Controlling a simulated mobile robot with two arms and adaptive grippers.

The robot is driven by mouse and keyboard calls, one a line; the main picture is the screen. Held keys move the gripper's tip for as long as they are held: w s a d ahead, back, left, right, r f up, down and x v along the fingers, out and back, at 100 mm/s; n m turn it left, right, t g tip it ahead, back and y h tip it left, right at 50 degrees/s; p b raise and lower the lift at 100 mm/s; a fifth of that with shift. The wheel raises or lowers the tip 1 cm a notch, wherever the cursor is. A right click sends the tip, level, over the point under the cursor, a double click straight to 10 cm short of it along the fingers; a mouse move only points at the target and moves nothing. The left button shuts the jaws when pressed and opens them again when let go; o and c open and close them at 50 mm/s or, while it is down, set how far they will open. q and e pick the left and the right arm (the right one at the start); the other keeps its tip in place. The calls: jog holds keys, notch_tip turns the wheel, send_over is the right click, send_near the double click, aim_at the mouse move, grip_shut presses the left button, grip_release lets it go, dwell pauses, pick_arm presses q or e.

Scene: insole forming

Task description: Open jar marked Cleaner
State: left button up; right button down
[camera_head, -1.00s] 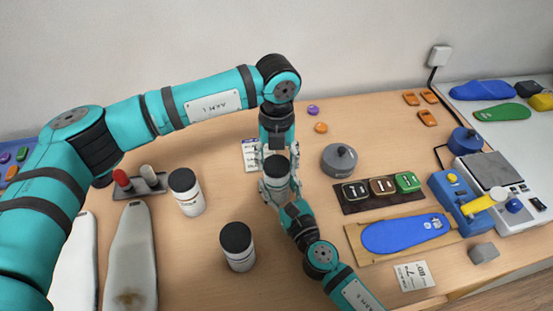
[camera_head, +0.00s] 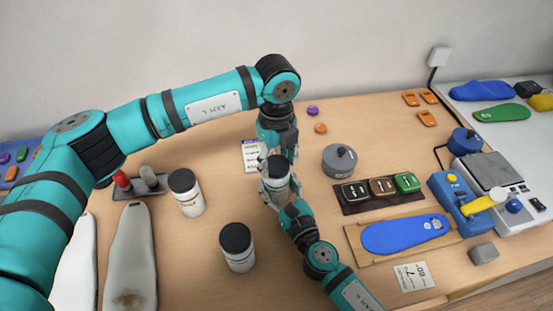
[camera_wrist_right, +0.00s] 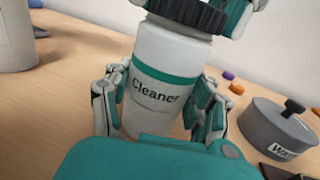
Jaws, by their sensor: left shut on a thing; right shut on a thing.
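The jar marked Cleaner (camera_wrist_right: 165,75) is white with a green band and a black lid (camera_wrist_right: 190,12). It stands upright on the table in the head view (camera_head: 279,188), near the middle. My right gripper (camera_head: 278,193) is shut around the jar's body from the front; its fingers flank the label in the right wrist view. My left gripper (camera_head: 278,156) reaches down from above and is shut on the black lid. The lid sits on the jar's top; I cannot tell whether it is loose.
Two other white jars with black lids (camera_head: 187,194) (camera_head: 237,250) stand to the left. A grey lidded pot (camera_head: 339,162) is right of the Cleaner jar. A card (camera_head: 251,155) lies behind.

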aim_at(276, 164)
pick_arm(q)
jog(key=shift+r, duration=0.2)
jog(key=shift+r, duration=0.9)
jog(key=shift+r, duration=0.1)
jog(key=shift+r, duration=1.95)
pick_arm(e)
jog(key=shift+c, duration=1.7)
grip_release()
